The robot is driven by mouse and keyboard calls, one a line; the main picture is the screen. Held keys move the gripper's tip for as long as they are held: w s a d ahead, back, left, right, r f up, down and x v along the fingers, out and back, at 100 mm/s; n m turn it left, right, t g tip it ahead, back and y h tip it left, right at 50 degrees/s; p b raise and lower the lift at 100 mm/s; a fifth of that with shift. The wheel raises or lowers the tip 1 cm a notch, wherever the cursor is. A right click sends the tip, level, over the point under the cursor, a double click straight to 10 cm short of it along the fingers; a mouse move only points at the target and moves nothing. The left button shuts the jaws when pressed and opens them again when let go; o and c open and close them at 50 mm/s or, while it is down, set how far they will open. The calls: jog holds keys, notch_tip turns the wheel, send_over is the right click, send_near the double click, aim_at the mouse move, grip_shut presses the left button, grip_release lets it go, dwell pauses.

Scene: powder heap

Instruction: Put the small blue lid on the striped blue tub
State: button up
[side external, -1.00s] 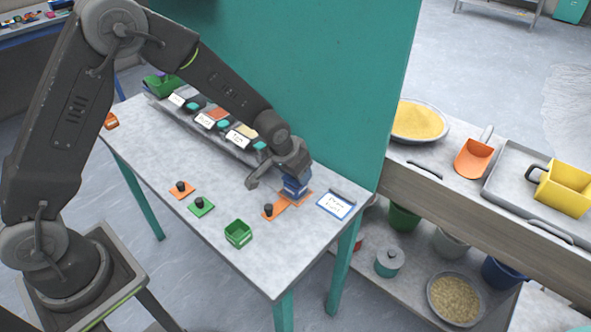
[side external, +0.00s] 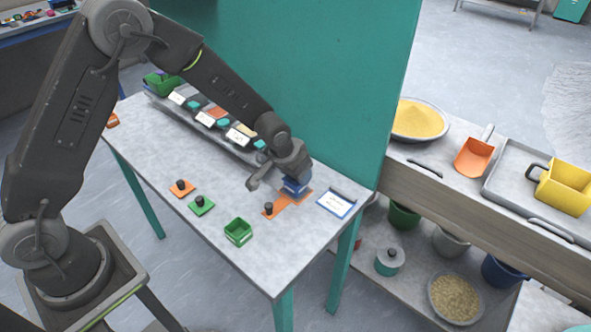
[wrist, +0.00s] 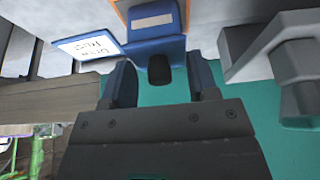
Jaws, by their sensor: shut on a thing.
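The striped blue tub (side external: 294,189) stands on an orange patch near the right end of the table, under my gripper. In the wrist view its blue wall with a pale band (wrist: 152,22) shows at the top. The small blue lid (wrist: 172,45) with a black knob lies across the tub's top, between my fingers. Whether it is fully seated I cannot tell. My gripper (wrist: 163,85) points down and is shut on the lid; it also shows in the side view (side external: 289,176), where it hides most of the lid.
An orange lid (side external: 182,189), a green lid (side external: 201,206) and a green tub (side external: 238,231) stand left of the blue tub. A blue-edged card (side external: 337,204) lies close right. A teal panel (side external: 340,90) rises behind.

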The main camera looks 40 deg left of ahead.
jog(key=o, duration=1.3)
jog(key=shift+r, duration=3.45)
jog(key=shift+r, duration=0.1)
jog(key=s+a+f+v, duration=0.1)
jog(key=s+a+v, duration=0.1)
jog(key=v, duration=0.9)
jog(key=shift+t, duration=0.5)
jog(key=s+a+r, duration=0.1)
jog(key=s+r, duration=0.1)
jog(key=s, duration=0.5)
jog(key=s+r, duration=0.3)
jog(key=s, duration=0.4)
jog(key=s+a+r, duration=0.1)
jog(key=s+r, duration=0.2)
jog(key=s, duration=0.4)
jog(key=shift+s+a+r, duration=0.15)
jog(key=shift+s+a, duration=0.15)
jog(key=shift+s, duration=0.05)
